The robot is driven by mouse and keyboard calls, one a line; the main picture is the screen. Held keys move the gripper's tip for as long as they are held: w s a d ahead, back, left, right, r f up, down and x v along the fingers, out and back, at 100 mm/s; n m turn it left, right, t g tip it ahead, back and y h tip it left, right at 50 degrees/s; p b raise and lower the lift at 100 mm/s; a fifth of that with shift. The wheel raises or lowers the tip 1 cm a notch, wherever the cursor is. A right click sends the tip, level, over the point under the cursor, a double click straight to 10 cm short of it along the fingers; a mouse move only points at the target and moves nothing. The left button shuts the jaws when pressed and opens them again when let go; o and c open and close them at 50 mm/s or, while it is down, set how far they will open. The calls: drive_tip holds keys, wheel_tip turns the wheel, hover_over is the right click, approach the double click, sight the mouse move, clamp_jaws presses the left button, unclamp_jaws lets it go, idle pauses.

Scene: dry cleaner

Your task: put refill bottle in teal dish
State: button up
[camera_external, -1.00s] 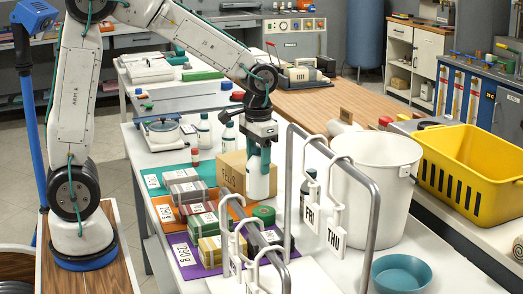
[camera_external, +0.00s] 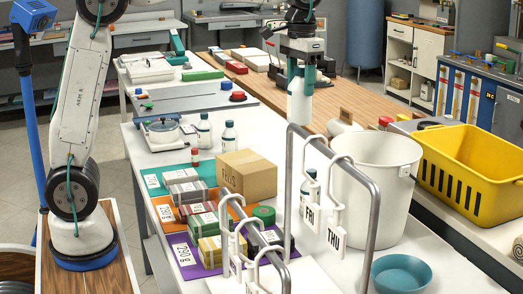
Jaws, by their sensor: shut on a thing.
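The teal dish (camera_external: 401,273) is a shallow round bowl on the white table at the front right, in front of the white bucket. My gripper (camera_external: 300,84) is shut on a white bottle (camera_external: 299,104), which I take to be the refill bottle. It hangs upright in the air above and behind the metal rail, far behind and to the left of the dish. The fingers cover the bottle's upper part.
A metal rail (camera_external: 374,215) with hanging FRI and THU tags stands between bottle and dish. The white bucket (camera_external: 376,190) and yellow crate (camera_external: 470,173) are at the right. A cardboard box (camera_external: 246,176), small packages and other bottles (camera_external: 228,137) stand at the left.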

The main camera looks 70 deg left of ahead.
drive_tip(key=w+d+f, duration=0.1)
drive_tip(key=w+d, duration=0.6)
drive_tip(key=d, duration=0.6)
drive_tip(key=w+d+f, duration=0.2)
drive_tip(key=w+d, duration=0.5)
drive_tip(key=d, duration=0.6)
wheel_tip(320, 180, down, 27)
drive_tip(key=shift+a+f, duration=0.15)
drive_tip(key=shift+f, duration=0.05)
drive_tip(key=shift+s+f, duration=0.1)
drive_tip(key=shift+f, duration=0.4)
drive_tip(key=o, duration=1.2)
drive_tip(key=shift+o, duration=0.2)
drive_tip(key=shift+r, duration=0.15)
wheel_tip(320, 180, up, 13)
